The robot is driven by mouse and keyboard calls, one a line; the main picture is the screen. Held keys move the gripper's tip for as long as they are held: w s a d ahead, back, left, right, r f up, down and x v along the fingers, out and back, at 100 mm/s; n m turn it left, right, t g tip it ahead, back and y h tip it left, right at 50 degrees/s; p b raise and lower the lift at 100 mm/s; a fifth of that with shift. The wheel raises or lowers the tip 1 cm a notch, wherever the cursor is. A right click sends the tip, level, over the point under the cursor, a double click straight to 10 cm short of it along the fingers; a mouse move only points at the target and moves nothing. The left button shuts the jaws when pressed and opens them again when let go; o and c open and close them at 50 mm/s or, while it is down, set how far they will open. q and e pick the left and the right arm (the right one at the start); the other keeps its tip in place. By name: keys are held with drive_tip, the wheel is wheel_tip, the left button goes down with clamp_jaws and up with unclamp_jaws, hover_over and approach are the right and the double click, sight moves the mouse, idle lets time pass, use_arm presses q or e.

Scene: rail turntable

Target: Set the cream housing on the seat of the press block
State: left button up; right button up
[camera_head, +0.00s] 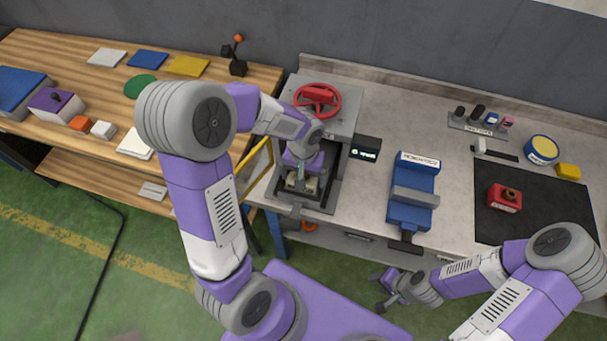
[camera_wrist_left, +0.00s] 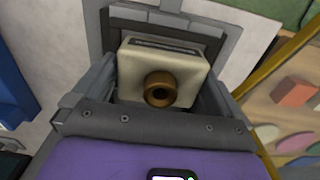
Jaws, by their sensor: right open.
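The cream housing (camera_wrist_left: 188,75), a boxy part with a round brass-coloured boss, shows in the left wrist view between the fingers of my left gripper (camera_wrist_left: 160,85). The fingers lie close along its two sides. In the head view my left gripper (camera_head: 300,182) points down at the grey press block (camera_head: 322,200), and a little of the housing shows under it. A grey frame of the block (camera_wrist_left: 97,32) surrounds the housing's far side. The seat under the housing is hidden, so I cannot tell whether they touch. My right gripper (camera_head: 386,291) is open and empty, in front of the bench.
A red handwheel (camera_head: 317,97) tops the press just behind my left wrist. A small display (camera_head: 366,148) and a blue vise (camera_head: 412,195) stand to its right. A red part (camera_head: 505,197) sits on a black mat (camera_head: 540,215). A yellow-framed panel (camera_head: 255,168) stands left of the press.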

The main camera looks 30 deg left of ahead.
use_arm(q)
wheel_tip(320, 180, up, 8)
drive_tip(key=p, duration=0.1)
drive_tip(key=shift+f, duration=0.2)
use_arm(e)
drive_tip(key=shift+r, duration=0.7)
